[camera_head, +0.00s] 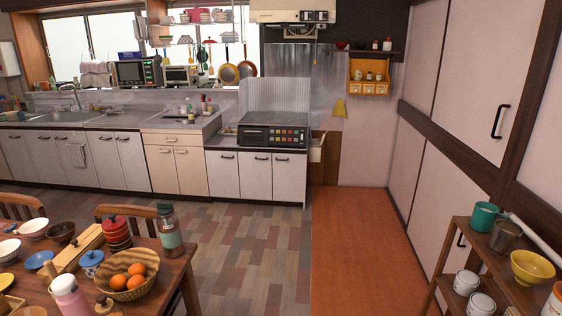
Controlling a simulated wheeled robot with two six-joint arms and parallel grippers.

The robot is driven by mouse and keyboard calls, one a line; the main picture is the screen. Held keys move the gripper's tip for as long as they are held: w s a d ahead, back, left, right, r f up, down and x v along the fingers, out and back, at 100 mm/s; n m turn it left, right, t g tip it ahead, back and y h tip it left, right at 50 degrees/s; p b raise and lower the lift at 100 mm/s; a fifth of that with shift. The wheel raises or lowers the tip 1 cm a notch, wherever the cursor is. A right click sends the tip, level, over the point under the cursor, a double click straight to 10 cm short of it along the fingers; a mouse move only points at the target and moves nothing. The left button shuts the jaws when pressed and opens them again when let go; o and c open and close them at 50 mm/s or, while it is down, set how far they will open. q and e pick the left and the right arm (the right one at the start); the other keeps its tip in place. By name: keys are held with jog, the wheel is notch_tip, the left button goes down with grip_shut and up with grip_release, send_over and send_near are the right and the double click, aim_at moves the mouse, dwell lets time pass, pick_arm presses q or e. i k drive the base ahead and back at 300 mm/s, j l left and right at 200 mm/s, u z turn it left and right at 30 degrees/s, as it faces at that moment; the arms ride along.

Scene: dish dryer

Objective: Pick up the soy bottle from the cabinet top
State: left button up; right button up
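No bottle in view can be clearly told as the soy bottle. Small bottles (203,104) stand on the lower counter section by the small sink, far off at the back. The kitchen cabinets (222,175) run along the back wall, with a steel counter top (110,122) on the left. Neither of my grippers shows in the head view.
A dining table (172,283) with a fruit basket (128,274) and a tall bottle (169,232) stands at front left. A wooden rack (482,246) with cups and a yellow bowl (532,268) stands at right. The floor (250,250) between them is clear up to the cabinets.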

aim_at(191, 118)
jog(key=i+l+z, duration=0.15)
jog(key=i, duration=1.5)
jog(key=i+u, duration=0.25)
jog(key=i, duration=0.3)
jog(key=i+u, duration=0.2)
jog(key=i, duration=0.35)
jog(key=i+l+u, duration=0.25)
jog(key=i, duration=0.3)
jog(key=i+j+u, duration=0.1)
jog(key=i+j, duration=0.3)
jog(key=i+j+u, duration=0.1)
jog(key=i+j, duration=0.25)
jog(key=i, duration=0.2)
jog(key=i+j+u, duration=0.15)
jog(key=i+j, duration=0.2)
jog(key=i, duration=0.15)
jog(key=i+j, duration=0.15)
jog(key=i, duration=0.45)
jog(key=i+j, duration=0.15)
jog(key=i, duration=0.4)
jog(key=j+u, duration=0.05)
